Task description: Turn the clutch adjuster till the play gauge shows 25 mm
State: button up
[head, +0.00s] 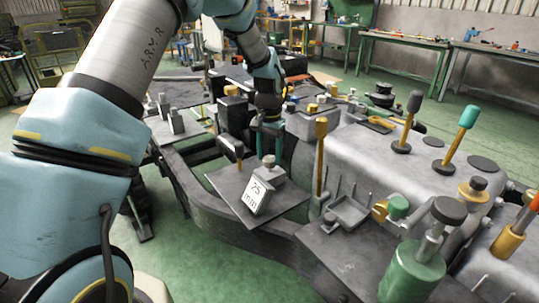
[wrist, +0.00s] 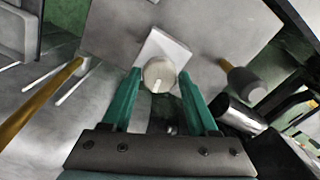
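A small grey box (head: 273,179) stands on a dark plate, with a white face (head: 256,195) reading "25 mm". A round knob (head: 268,160) sits on top of the box. In the wrist view the pale knob (wrist: 159,73) shows a light pointer line, with the box (wrist: 165,47) behind it. My gripper (head: 268,150) points down just above the knob. In the wrist view its teal fingers (wrist: 159,80) are apart, one on each side of the knob; I cannot tell whether they touch it. Nothing is lifted.
A yellow-handled lever (head: 320,150) stands right of the box, beside a small open tray (head: 347,214). A green cylinder (head: 412,270) stands at the front right. Green floor shows left of the frame.

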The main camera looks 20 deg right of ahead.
aim_at(269, 158)
jog(key=o, duration=0.3)
notch_tip(269, 158, up, 11)
jog(key=shift+f+b, duration=0.1)
jog(key=shift+b, duration=0.7)
jog(key=s+a+r+n+p, duration=0.15)
jog(key=a+n, duration=0.35)
jog(key=a, duration=1.7)
jog(key=s+a+n, duration=0.1)
jog(key=s+a, duration=0.2)
jog(key=a, duration=0.1)
jog(key=s+a+f+n+t, duration=0.1)
jog(key=s+a+n, duration=0.1)
jog(key=a, duration=0.3)
jog(key=s+a+f+n+p, duration=0.1)
jog(key=s+a, duration=0.3)
jog(key=a, duration=0.1)
jog(key=shift+s+a+n+t, duration=0.2)
jog(key=shift+s+n+t, duration=0.05)
jog(key=shift+n+t, duration=0.05)
